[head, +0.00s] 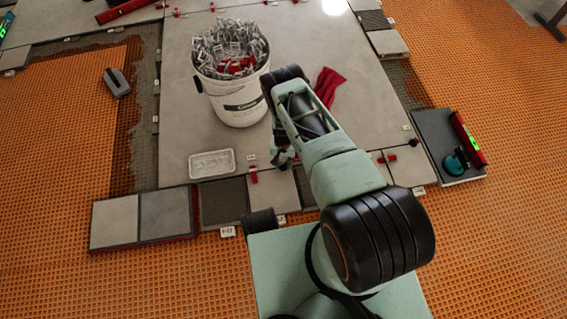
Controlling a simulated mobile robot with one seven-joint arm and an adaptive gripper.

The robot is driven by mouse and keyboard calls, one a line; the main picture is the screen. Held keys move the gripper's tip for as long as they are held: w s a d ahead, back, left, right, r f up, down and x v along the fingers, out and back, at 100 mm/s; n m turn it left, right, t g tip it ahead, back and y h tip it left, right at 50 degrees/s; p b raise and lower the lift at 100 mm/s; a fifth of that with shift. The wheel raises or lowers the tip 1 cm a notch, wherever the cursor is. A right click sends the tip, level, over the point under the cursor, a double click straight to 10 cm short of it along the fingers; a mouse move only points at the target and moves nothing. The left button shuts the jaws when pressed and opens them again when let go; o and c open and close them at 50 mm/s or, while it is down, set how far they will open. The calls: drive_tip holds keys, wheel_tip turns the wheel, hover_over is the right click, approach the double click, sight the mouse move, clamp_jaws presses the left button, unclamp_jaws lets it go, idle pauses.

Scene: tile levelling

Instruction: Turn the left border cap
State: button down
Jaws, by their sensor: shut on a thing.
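My gripper (286,157) is at the front edge of the large grey tile, pointing down, partly hidden by my own arm. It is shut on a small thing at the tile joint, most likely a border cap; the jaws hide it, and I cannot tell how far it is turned. A red cap (254,175) stands upright to the left of my gripper, apart from it, at the same front edge. Another red cap (381,157) stands to the right, beyond my arm.
A white bucket (237,100) full of clips stands close behind my gripper. A white tray (212,163) lies to the left, and a red cloth (328,86) behind my arm. A dark board (434,130) with a red level (468,139) lies right. Orange matting (60,130) surrounds the tiles.

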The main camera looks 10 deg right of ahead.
sight(283, 164)
drive_tip(key=m, duration=0.4)
drive_tip(key=shift+m, duration=0.3)
drive_tip(key=shift+w+a+m, duration=0.1)
drive_tip(key=shift+m, duration=1.8)
drive_tip(key=c, duration=1.7)
unclamp_jaws()
drive_tip(key=shift+o, duration=0.2)
wheel_tip(283, 164, up, 12)
